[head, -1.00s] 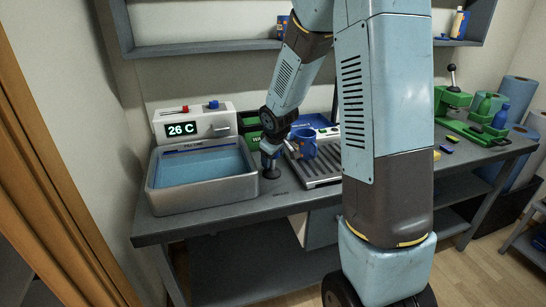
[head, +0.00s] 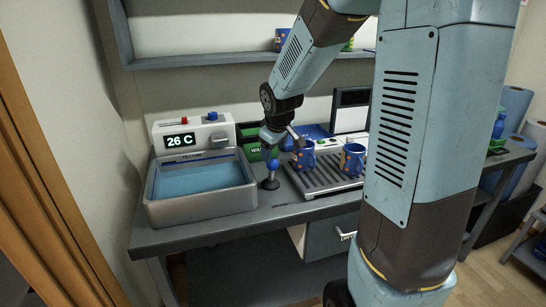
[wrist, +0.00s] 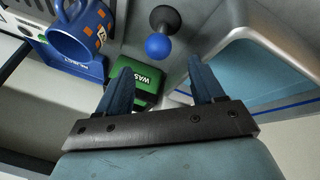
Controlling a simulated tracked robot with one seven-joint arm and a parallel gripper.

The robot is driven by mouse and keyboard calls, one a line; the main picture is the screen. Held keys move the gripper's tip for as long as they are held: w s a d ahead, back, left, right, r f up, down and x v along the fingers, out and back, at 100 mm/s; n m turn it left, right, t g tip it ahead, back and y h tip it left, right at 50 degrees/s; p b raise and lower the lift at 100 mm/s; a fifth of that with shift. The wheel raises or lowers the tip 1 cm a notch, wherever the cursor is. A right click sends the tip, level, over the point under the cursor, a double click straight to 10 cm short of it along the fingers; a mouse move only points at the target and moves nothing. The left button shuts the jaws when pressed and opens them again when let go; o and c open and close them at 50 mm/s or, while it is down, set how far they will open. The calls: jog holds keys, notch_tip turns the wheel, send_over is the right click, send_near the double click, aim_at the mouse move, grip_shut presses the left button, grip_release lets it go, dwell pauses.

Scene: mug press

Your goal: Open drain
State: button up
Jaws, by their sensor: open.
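A water basin (head: 200,206) with blue water stands at the left of the bench, and it also shows in the wrist view (wrist: 235,62). Just right of it stands a short post with a blue ball knob (head: 272,165) on a dark round base; I cannot tell whether it is the drain control. In the wrist view the blue ball (wrist: 158,46) lies ahead of my fingertips, between their lines. My gripper (wrist: 160,76) is open and empty. In the head view my gripper (head: 277,138) is just above the knob, apart from it.
Blue mugs (head: 303,157) (head: 352,158) stand on a ribbed drip tray (head: 325,181). A green WASTE bin (head: 250,147) is behind the knob; it shows under my fingers (wrist: 146,84). A heater panel reading 26 C (head: 181,140) stands behind the basin. A shelf (head: 200,62) runs above.

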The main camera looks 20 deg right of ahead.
jog(key=shift+v, duration=1.5)
jog(key=shift+c, duration=0.2)
